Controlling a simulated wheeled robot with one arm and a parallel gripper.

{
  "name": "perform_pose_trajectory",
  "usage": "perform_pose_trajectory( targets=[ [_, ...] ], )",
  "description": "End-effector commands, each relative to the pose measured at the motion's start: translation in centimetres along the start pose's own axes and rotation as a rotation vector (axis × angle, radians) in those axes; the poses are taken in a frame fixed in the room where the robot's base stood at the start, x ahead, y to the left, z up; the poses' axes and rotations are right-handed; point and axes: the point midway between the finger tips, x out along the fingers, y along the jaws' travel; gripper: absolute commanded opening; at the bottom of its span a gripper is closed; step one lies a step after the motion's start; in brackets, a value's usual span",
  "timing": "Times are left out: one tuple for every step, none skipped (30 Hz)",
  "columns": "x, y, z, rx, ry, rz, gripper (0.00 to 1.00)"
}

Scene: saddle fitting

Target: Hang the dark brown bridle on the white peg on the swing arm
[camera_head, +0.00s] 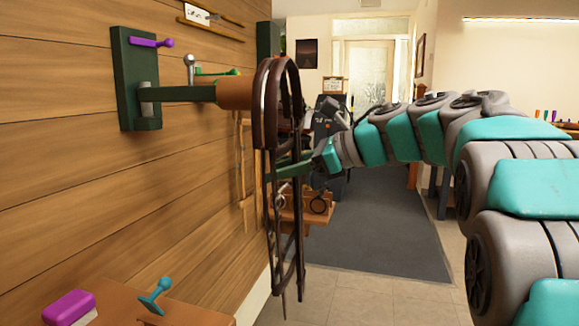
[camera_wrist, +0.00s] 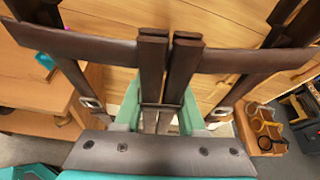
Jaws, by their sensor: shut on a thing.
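The dark brown bridle (camera_head: 272,105) hangs upright from my gripper (camera_head: 292,168), its looped top above the fingers and its straps and bit rings below. In the wrist view my gripper (camera_wrist: 160,112) is shut on bridle straps (camera_wrist: 153,62) between its green fingers. A green arm (camera_head: 185,94) extends from a dark green wall plate (camera_head: 124,78) and ends in a brown cylinder (camera_head: 234,93). The bridle's top overlaps the cylinder's right end in the head view; I cannot tell whether they touch. A pale grey knobbed peg (camera_head: 190,68) shows above the arm. No clearly white peg shows on it.
A purple peg (camera_head: 150,42) and a green peg (camera_head: 218,72) are near the arm. A wooden shelf (camera_head: 150,305) at lower left holds a purple brush (camera_head: 69,307) and a teal peg-shaped item (camera_head: 155,294). Another small shelf (camera_head: 315,215) is behind the bridle.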

Motion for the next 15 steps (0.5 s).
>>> perform_pose_trajectory(
  targets=[
    [0.2,0.0,0.3,0.001,0.0,0.0,0.0],
    [0.3,0.0,0.3,0.001,0.0,0.0,0.0],
    [0.6,0.0,0.4,0.001,0.0,0.0,0.0],
    [0.7,0.0,0.4,0.001,0.0,0.001,0.0],
    [0.9,0.0,0.5,0.001,0.0,0.001,0.0],
    [1.1,0.0,0.5,0.001,0.0,0.002,0.0],
    [1.2,0.0,0.6,0.002,0.0,0.002,0.0],
    [1.4,0.0,0.6,0.002,0.0,0.002,0.0],
    [1.6,0.0,0.7,0.002,0.0,0.002,0.0],
    [1.7,0.0,0.7,0.003,0.0,0.002,0.0],
    [1.9,0.0,0.8,0.003,0.0,0.002,0.0],
    [2.1,0.0,0.8,0.003,0.0,0.002,0.0],
    [2.2,0.0,0.9,0.004,0.0,0.002,0.0],
    [2.4,0.0,0.9,0.004,0.0,0.001,0.0],
    [2.5,0.0,1.0,0.004,0.0,0.0,0.0]
  ],
)
